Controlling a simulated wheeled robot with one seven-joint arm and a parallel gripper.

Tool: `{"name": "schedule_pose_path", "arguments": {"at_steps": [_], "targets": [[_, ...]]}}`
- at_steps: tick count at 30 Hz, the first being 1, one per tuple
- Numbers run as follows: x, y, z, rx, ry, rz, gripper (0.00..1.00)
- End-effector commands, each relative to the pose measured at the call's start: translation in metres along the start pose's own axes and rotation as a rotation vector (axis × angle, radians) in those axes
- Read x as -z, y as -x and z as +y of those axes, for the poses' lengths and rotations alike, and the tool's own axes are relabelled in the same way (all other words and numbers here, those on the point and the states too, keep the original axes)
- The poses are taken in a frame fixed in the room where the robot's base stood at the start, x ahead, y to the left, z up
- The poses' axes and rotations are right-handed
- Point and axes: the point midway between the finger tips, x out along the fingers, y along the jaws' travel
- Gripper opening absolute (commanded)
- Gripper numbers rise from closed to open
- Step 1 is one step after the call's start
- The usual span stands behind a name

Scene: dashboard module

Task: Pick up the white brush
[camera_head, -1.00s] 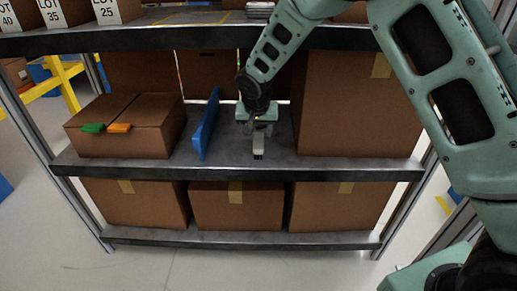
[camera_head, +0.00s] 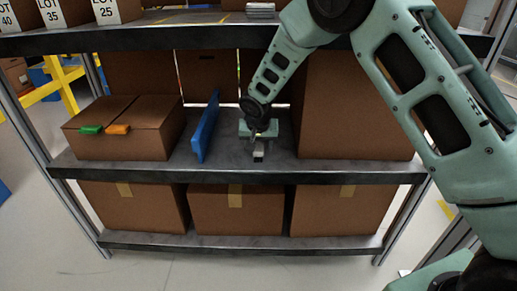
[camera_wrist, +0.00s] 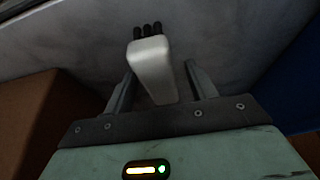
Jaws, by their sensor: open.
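The white brush (camera_wrist: 152,62) lies on the grey middle shelf, its black bristle tufts pointing away from my gripper in the wrist view. In the head view it shows small near the shelf's front edge (camera_head: 258,154). My gripper (camera_wrist: 160,74) is open, with one finger on each side of the brush's body. I cannot tell whether either finger touches it. In the head view, my gripper (camera_head: 259,141) is low over the shelf and partly covers the brush.
A blue panel (camera_head: 206,127) stands upright left of my gripper. A large brown box (camera_head: 355,110) is close on the right. A box (camera_head: 128,130) with green and orange items on top stands at left. The upper shelf edge (camera_head: 150,40) is above.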

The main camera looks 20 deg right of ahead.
Motion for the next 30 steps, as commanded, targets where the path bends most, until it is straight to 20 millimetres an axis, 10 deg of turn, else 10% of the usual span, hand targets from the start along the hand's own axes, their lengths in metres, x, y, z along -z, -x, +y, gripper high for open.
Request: {"name": "schedule_pose_path", "arguments": {"at_steps": [18, 24, 30], "targets": [[-0.0021, -0.0044, -0.0001, 0.000, 0.000, 0.000, 0.56], [-0.0021, -0.0044, -0.0001, 0.000, 0.000, 0.000, 0.07], [-0.0019, -0.0042, -0.0001, 0.000, 0.000, 0.000, 0.03]]}}
